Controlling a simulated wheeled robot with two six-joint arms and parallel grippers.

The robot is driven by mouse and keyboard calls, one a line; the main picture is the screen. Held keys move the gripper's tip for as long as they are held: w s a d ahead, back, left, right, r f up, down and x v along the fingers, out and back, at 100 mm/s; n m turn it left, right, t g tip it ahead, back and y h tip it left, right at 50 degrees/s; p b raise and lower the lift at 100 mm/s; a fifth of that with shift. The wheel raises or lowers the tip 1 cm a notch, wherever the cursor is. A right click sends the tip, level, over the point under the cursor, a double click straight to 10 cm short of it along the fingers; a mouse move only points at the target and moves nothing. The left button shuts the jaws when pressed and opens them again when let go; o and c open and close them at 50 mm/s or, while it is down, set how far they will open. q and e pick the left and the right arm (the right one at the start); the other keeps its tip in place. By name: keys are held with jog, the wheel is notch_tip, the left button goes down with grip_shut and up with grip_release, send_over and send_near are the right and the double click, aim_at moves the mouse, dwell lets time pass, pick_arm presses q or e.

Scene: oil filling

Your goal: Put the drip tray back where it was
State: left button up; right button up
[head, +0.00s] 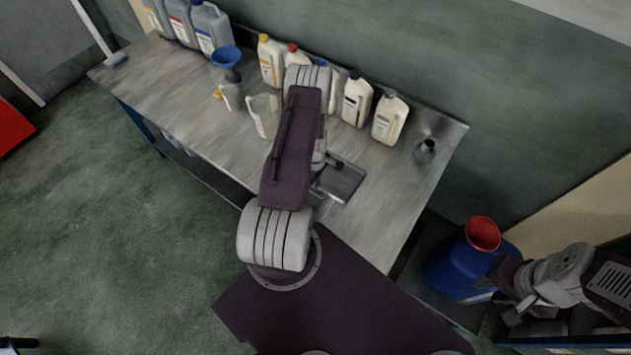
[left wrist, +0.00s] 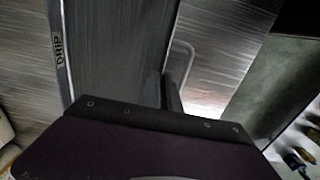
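The drip tray (head: 345,180) is a dark grey, shallow rectangle at the bench's front edge in the head view, partly covered by my left arm. In the left wrist view, the tray (left wrist: 115,50) fills the upper middle, with a rim marked DRIP on its left and a pale wire handle (left wrist: 188,62) on its right. My left gripper (head: 320,190) is at the tray's left side in the head view. Its fingertips are mostly hidden, so its grip cannot be told. My right gripper (head: 518,308) is beside the blue drum, away from the tray; its finger opening is unclear.
The metal bench (head: 200,105) holds several cream bottles (head: 390,118) along the back, grey jugs (head: 210,28), a blue funnel (head: 226,56), clear measuring jugs (head: 263,115) and a small dark funnel (head: 425,150). A blue drum (head: 460,262) with a red funnel (head: 482,234) stands right.

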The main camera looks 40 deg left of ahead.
pick_arm(q)
jog(key=shift+o, duration=1.2)
jog(key=shift+a, duration=0.1)
